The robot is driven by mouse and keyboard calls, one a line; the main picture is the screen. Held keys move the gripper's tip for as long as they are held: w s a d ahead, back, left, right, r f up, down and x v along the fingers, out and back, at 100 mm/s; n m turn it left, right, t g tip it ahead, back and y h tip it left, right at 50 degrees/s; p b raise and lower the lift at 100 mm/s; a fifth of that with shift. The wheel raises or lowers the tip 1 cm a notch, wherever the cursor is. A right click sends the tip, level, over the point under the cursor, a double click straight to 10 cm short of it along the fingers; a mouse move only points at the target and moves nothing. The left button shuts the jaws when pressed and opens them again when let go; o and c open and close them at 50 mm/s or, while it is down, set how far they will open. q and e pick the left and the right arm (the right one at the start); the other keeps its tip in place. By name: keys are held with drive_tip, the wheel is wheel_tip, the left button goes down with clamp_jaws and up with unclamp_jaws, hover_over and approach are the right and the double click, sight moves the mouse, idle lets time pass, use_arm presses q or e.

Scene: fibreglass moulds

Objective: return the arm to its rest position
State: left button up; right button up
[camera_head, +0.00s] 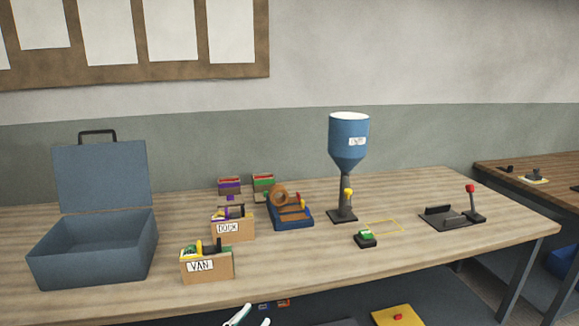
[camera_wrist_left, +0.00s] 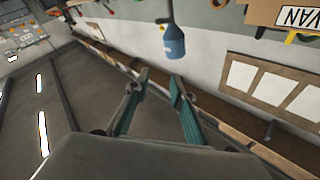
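My left gripper (camera_head: 252,318) shows only as pale fingertips at the bottom edge of the head view, in front of and below the workbench (camera_head: 400,262). In the left wrist view my left gripper (camera_wrist_left: 160,84) has two teal fingers set apart, with nothing between them. It is open and empty, clear of the things on the bench. The rest of the left arm is hidden in the head view. My right gripper is in neither view.
An open blue-grey case (camera_head: 92,255) stands at the bench's left. The VAN box (camera_head: 207,267) and DOCK box (camera_head: 232,228) stand beside it. A blue hopper (camera_head: 348,135) stands mid-bench, with a lever device (camera_head: 450,217) at right. A yellow item (camera_head: 396,315) lies below the front edge.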

use_arm(q)
drive_tip(key=s+a+f+n+g+y, duration=0.2)
drive_tip(key=s+a+f+y, duration=0.1)
drive_tip(key=f, duration=0.6)
drive_tip(key=s+a+f+n+g+y, duration=0.2)
drive_tip(key=s+a+f, duration=0.3)
drive_tip(key=f, duration=0.5)
drive_tip(key=s+a+f+n+g+y, duration=0.2)
drive_tip(key=s+a+f+n+y, duration=0.1)
drive_tip(key=s+f, duration=0.4)
wheel_tip(320, 180, down, 3)
drive_tip(key=shift+s+a+f+g+y, duration=0.2)
drive_tip(key=shift+s+a+g+y, duration=0.1)
drive_tip(key=shift+a+y, duration=0.35)
